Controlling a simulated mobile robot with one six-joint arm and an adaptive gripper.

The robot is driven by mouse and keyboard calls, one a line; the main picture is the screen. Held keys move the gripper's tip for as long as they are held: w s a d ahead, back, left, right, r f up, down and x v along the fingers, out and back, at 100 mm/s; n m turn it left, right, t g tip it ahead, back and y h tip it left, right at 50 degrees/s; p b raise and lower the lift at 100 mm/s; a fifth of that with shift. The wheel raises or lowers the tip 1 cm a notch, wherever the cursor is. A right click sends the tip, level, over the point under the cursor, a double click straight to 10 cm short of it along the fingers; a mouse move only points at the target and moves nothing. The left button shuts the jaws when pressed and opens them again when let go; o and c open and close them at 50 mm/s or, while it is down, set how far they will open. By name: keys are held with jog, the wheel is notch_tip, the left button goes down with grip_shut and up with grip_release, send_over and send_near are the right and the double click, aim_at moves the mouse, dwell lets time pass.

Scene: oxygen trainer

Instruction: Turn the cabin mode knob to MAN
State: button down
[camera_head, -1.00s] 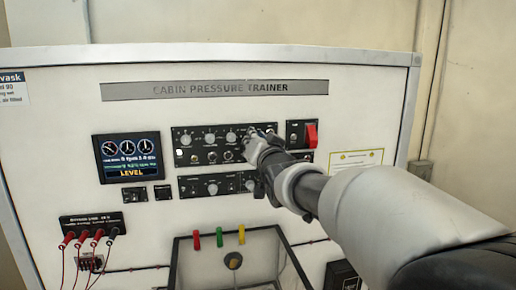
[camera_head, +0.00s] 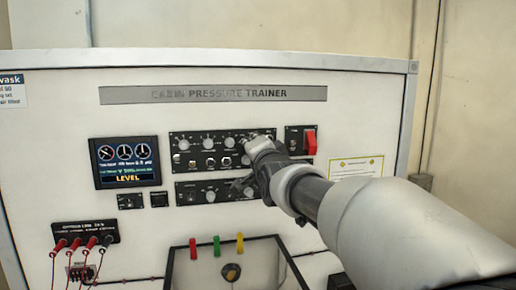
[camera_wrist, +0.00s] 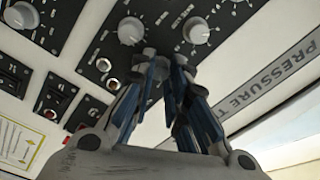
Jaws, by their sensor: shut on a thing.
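The upper control panel (camera_head: 174,160) carries a row of round grey knobs with switches below. My gripper (camera_head: 254,143) is against its upper right part, with the wrist to the right and below. In the wrist view my gripper (camera_wrist: 166,57) has its fingertips close together at the panel, shut on the cabin mode knob. That knob is hidden by the fingers, so its pointer and the MAN mark cannot be read. Two other grey knobs, one on the left (camera_wrist: 131,31) and one on the right (camera_wrist: 197,30), show beyond the fingertips.
A guarded red switch (camera_head: 310,141) sits right of the panel, close to my arm. A lower knob panel (camera_head: 190,196) lies beneath the gripper. A display (camera_head: 125,163) is at left. Red leads (camera_head: 76,243) and coloured tags (camera_head: 216,245) are lower down.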

dwell(0.3)
jog(key=c, duration=1.8)
grip_release()
jog(key=v, duration=1.2)
jog(key=shift+f, duration=0.1)
jog(key=s+d+f+n+g+h+b, duration=0.1)
jog(key=s+d+f+n+g+b, duration=0.2)
jog(key=s+f, duration=0.8)
jog(key=s+d+f+n+g+h+b, duration=0.2)
jog(key=s+d+f, duration=0.5)
jog(key=s+f, duration=0.4)
jog(key=s+d+f+n+g+h+b, duration=0.2)
jog(key=s+f+g, duration=0.6)
jog(key=f, duration=1)
jog(key=s+d+n+b, duration=0.2)
jog(key=s+d+b, duration=0.1)
